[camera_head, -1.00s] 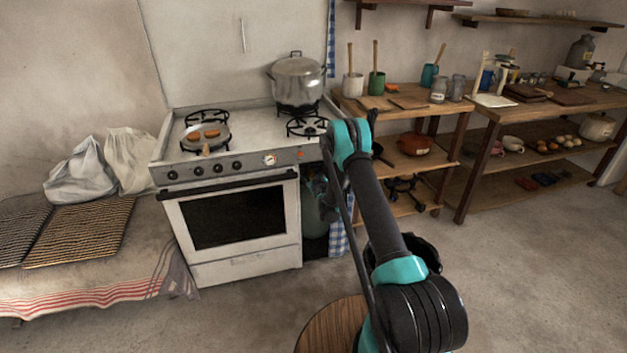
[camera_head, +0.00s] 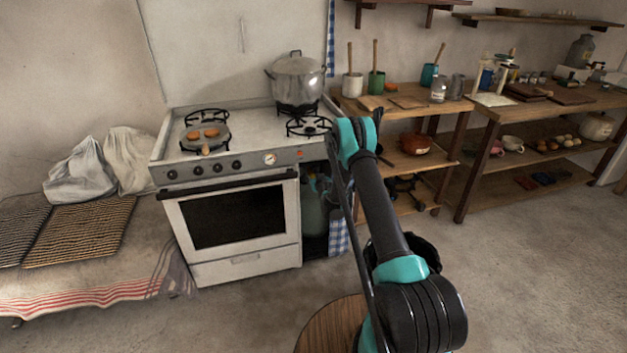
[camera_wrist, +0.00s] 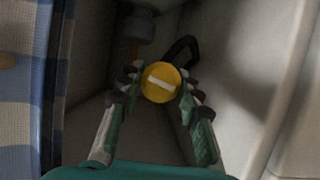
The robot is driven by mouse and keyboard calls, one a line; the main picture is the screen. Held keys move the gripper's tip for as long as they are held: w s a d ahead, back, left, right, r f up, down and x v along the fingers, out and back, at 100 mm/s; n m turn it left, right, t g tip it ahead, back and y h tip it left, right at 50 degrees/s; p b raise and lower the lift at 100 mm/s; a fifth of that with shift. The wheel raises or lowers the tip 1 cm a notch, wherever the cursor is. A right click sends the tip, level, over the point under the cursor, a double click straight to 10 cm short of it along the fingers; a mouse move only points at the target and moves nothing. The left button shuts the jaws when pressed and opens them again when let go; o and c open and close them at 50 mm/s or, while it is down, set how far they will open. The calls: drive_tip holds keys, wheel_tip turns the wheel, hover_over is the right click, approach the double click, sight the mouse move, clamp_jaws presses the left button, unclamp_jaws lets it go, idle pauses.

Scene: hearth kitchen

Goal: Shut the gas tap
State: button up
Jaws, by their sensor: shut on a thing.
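The gas tap shows in the wrist view as a round yellow knob (camera_wrist: 160,76) with a pale bar across its face, lying nearly level in the picture and slightly tilted. My gripper (camera_wrist: 160,88) is shut on the knob, with one finger on its left side and one on its right. A green gas cylinder (camera_head: 314,213) stands in the gap to the right of the stove (camera_head: 246,264) in the head view. The tap itself is too small and too shaded to make out there.
A blue checked cloth (camera_wrist: 22,100) hangs close on the left in the wrist view. A dark hose (camera_wrist: 181,48) curves behind the knob. On the stove, a pan (camera_head: 206,141) and a large pot (camera_head: 297,78) stand. A wooden shelf table (camera_head: 420,113) is on the right.

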drive_tip(key=m+y, duration=0.1)
drive_tip(key=m, duration=0.1)
drive_tip(key=m+y, duration=0.2)
drive_tip(key=m, duration=0.1)
drive_tip(key=shift+d+y, duration=0.15)
drive_tip(key=shift+y, duration=0.15)
drive_tip(key=m+y, duration=0.2)
drive_tip(key=m, duration=0.2)
drive_tip(key=shift+f+m, duration=0.15)
drive_tip(key=shift+m, duration=0.15)
drive_tip(key=shift+y, duration=0.4)
drive_tip(key=o, duration=1.2)
drive_tip(key=v, duration=0.7)
drive_tip(key=shift+s+d, duration=0.1)
drive_tip(key=shift+s, duration=0.15)
